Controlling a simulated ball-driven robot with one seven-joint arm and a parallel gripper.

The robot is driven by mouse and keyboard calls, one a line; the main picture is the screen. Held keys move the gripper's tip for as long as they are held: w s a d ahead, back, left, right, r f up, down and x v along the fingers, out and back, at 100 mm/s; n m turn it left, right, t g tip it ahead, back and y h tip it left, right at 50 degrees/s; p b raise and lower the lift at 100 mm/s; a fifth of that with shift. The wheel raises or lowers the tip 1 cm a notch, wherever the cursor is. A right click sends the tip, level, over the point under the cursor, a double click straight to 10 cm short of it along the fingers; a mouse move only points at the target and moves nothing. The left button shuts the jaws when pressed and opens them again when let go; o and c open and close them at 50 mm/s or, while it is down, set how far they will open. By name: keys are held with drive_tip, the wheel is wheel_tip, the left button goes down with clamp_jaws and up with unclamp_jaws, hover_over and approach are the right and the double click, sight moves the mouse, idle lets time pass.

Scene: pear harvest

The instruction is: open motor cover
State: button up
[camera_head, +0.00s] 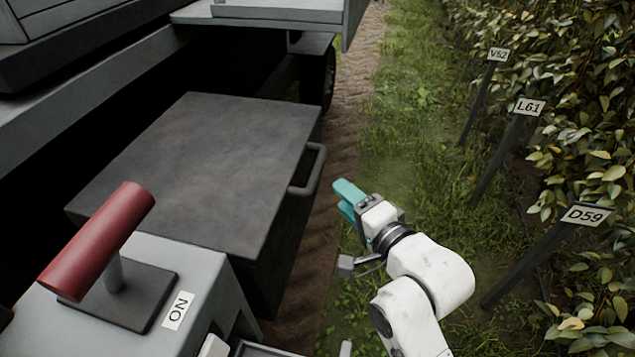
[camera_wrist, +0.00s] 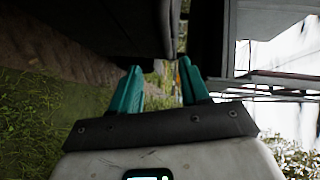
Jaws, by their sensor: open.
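The motor cover (camera_head: 200,160) is a dark grey box lid, lying flat and closed in the head view. Its bar handle (camera_head: 312,170) sticks out from its right side. My gripper (camera_head: 345,197), with teal fingers, is just to the right of the handle and apart from it. In the wrist view my gripper (camera_wrist: 160,90) shows two teal fingers spread apart with nothing between them. A dark surface (camera_wrist: 110,35) lies beyond the fingers there; I cannot tell which part it is.
Signposts, such as D59 (camera_head: 586,215), line the hedge (camera_head: 590,130) on the right. Grass (camera_head: 420,120) leaves free room between the machine and the hedge.

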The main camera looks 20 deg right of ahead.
sight(318, 168)
drive_tip(key=x, duration=0.7)
drive_tip(key=r+x, duration=0.1)
drive_tip(key=x, duration=0.3)
drive_tip(key=shift+w, duration=0.3)
clamp_jaws()
